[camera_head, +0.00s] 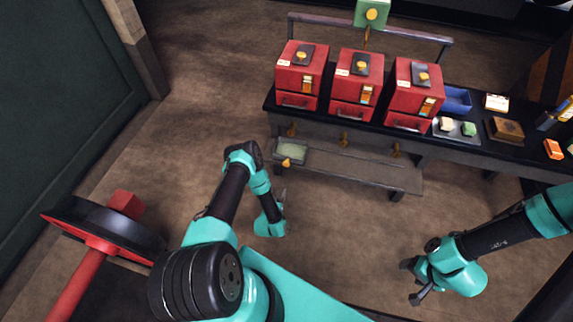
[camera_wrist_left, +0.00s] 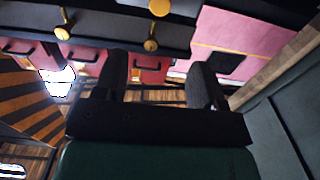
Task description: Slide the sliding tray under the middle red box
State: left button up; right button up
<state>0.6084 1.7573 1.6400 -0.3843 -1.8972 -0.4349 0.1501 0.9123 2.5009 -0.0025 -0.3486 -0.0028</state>
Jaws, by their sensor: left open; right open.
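Three red boxes stand in a row on the dark bench. The middle red box (camera_head: 357,84) is between the left red box (camera_head: 302,72) and the right red box (camera_head: 416,92). The sliding tray (camera_head: 292,151), with a pale green inside and a small brass knob, sits at the left end of the lower rail, below the left red box. My left gripper (camera_head: 281,198) is open and empty, below the tray and apart from it. Its two dark fingers (camera_wrist_left: 160,82) are spread in the left wrist view. My right gripper (camera_head: 409,282) is open and empty at lower right.
Several brass knobs (camera_head: 343,138) line the bench front above the lower rail (camera_head: 370,173). The rail looks clear right of the tray. A green block (camera_head: 372,13) with a brass knob stands behind the boxes. A blue bin (camera_head: 456,99) is right of them.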

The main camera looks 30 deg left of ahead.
aim_at(286, 165)
pick_arm(q)
jog(key=x, duration=1.6)
jog(key=shift+w, duration=0.4)
jog(key=shift+c, duration=0.3)
grip_shut()
